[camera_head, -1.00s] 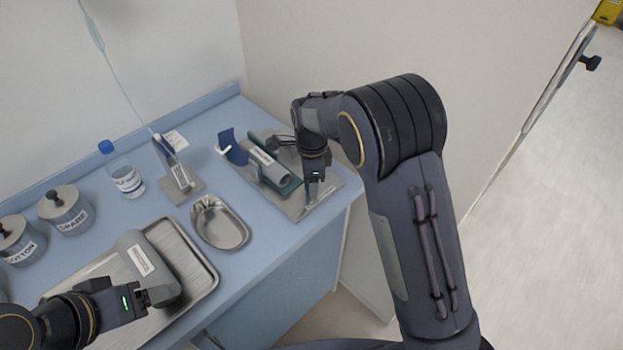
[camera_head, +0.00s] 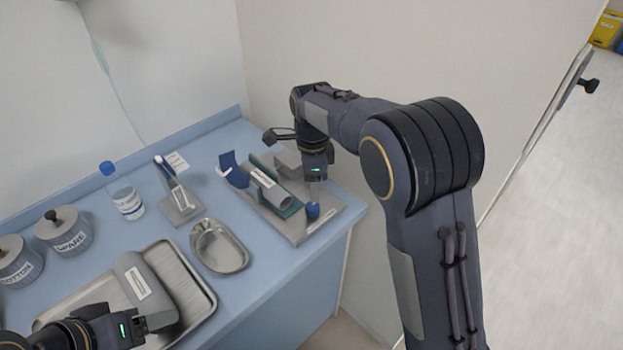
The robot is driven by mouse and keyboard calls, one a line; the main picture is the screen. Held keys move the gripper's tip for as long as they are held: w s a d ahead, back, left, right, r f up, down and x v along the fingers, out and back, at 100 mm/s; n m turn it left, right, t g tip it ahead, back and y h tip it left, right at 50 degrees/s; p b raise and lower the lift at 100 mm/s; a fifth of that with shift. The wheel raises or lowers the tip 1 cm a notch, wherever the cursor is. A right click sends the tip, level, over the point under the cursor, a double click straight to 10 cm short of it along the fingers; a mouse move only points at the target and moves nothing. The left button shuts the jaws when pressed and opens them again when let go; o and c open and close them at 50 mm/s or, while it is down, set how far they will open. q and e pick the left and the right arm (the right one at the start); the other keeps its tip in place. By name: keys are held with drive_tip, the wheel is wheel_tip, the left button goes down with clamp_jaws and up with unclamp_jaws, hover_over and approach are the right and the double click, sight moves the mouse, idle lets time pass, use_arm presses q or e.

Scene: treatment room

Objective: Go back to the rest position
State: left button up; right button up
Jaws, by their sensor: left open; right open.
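My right gripper (camera_head: 315,178) is open above the metal plate (camera_head: 333,217) at the right end of the blue counter. A small dark-blue piece (camera_head: 313,211) stands on the plate just below it, apart from the fingers. My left gripper (camera_head: 150,320) is open at the lower left, by the lower end of a grey labelled object (camera_head: 140,280) in the steel tray (camera_head: 205,285). I cannot tell whether it touches that object. Its fingertips are partly hidden.
A steel kidney dish (camera_head: 220,247), a bottle with a blue cap (camera_head: 124,195), a small stand (camera_head: 180,203) and two lidded jars (camera_head: 63,232) stand on the blue counter (camera_head: 270,252). A grey cylinder (camera_head: 270,190) lies in a green cradle on the plate. A wall rises behind.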

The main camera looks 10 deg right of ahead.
drive_tip(key=s+d+r+n+t+y, duration=0.1)
drive_tip(key=s+d+r+n+y, duration=0.15)
drive_tip(key=s, duration=0.25)
drive_tip(key=s+d+r+n+y, duration=0.1)
drive_tip(key=s+d+r+n, duration=0.15)
drive_tip(key=s+d, duration=0.2)
drive_tip(key=s+d+r+n+t+y, duration=0.1)
drive_tip(key=s+d+r+n, duration=0.15)
drive_tip(key=s, duration=0.35)
drive_tip(key=s+f+n+t, duration=0.2)
drive_tip(key=s+n, duration=0.7)
drive_tip(key=s, duration=0.5)
drive_tip(key=shift+d+f+n+t+h, duration=0.15)
drive_tip(key=shift+f+n+t+h, duration=0.25)
drive_tip(key=shift+t, duration=0.5)
